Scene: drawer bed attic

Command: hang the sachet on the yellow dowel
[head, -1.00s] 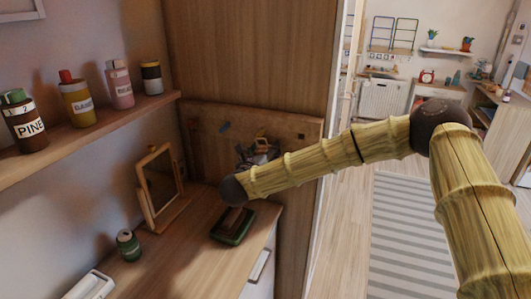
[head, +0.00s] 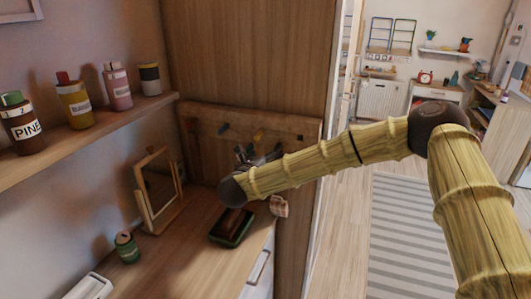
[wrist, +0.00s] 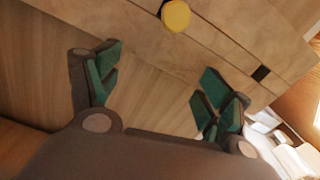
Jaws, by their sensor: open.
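The yellow dowel (head: 258,134) sticks out of the wooden peg board at the back; in the wrist view its round end (wrist: 176,15) is at the top, beyond my fingertips. My gripper (wrist: 158,78) is open, its green-padded fingers apart with nothing between them. In the head view my gripper (head: 262,154) is below the dowel, partly hidden by my arm. A small brownish checked thing, seemingly the sachet (head: 279,206), shows below my arm by the counter's right end, apart from the dowel. I cannot tell whether it rests or falls.
A dark green tray (head: 244,235) holding a brown item, a mirror (head: 158,188) and a green can (head: 127,247) stand on the counter. Bottles (head: 74,102) line the shelf at left. Other pegs, including a black one (wrist: 261,73), flank the dowel.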

